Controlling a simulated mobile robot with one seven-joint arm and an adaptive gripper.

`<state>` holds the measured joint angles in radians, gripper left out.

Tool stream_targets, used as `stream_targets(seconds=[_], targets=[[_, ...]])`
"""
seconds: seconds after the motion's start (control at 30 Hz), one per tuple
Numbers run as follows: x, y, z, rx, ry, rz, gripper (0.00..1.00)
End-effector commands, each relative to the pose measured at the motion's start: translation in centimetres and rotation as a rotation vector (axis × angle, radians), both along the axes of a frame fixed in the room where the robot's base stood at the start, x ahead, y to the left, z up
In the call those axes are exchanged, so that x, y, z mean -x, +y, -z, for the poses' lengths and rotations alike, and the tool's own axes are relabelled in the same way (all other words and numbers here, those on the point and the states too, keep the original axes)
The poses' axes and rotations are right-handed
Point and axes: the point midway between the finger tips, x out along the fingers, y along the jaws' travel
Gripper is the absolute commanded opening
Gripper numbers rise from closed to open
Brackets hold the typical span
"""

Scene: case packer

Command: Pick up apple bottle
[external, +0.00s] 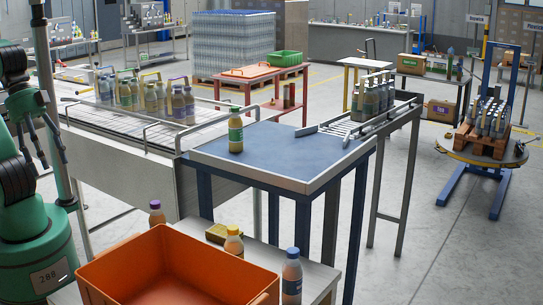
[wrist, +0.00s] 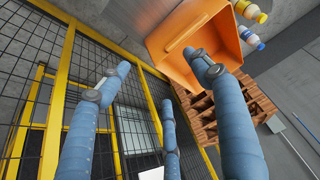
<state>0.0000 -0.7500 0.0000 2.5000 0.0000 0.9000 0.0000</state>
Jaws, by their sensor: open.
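A bottle with a green label and green cap (external: 236,130) stands upright on the blue-topped table, near its left edge; I cannot read whether it is the apple one. My gripper (external: 36,148) hangs at the far left of the external view, well apart from that bottle. Its fingers are spread and empty, and they also show in the wrist view (wrist: 160,78). Other bottles stand by the orange bin: one purple-capped (external: 157,213), one yellow-capped (external: 234,242) and one blue-capped (external: 292,278). The green-capped bottle does not show in the wrist view.
The orange bin (external: 120,272) stands in front, with a small yellow box (external: 216,233) behind it. The conveyor (external: 100,118) holds several bottles and has metal guide rails. The blue table (external: 290,150) is otherwise clear. A yellow-framed mesh fence (wrist: 64,75) fills the wrist view's left.

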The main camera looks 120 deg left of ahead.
Motion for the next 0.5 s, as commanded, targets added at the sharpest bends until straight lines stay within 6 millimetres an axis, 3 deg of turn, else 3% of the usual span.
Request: stream_targets(seconds=[0.27,0.5], targets=[[-0.1,0.1,-0.2,-0.001,0.001,-0.002,0.65],[-1.9,1.6,-1.9,-0.017,0.021,-0.018,0.65]])
